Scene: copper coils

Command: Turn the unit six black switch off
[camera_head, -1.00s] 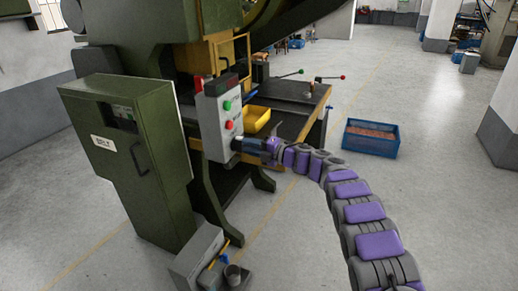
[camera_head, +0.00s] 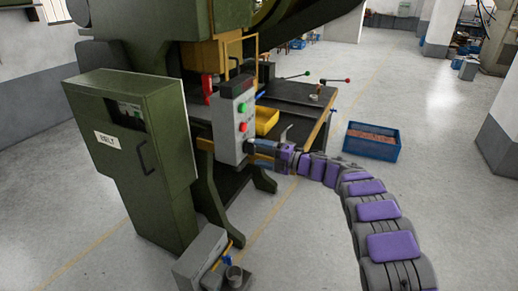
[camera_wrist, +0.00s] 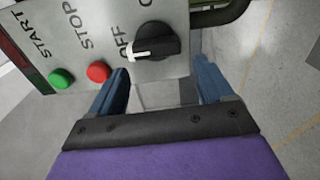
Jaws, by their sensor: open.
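The black rotary switch (camera_wrist: 152,42) is on a grey control box, beside printed lettering that reads OFF. Its white pointer mark faces left in the wrist view, toward that lettering. The control box (camera_head: 233,118) is mounted on the green machine in the head view. My gripper (camera_wrist: 168,80) is open, its two blue fingers just below the switch in the wrist view, one to each side. I see nothing between the fingers.
A green button (camera_wrist: 62,78) and a red button (camera_wrist: 98,72) sit left of the switch, by START and STOP lettering. A green cabinet (camera_head: 170,130) labelled BELT stands left. A yellow tray (camera_head: 267,121) and a blue crate (camera_head: 372,149) are to the right.

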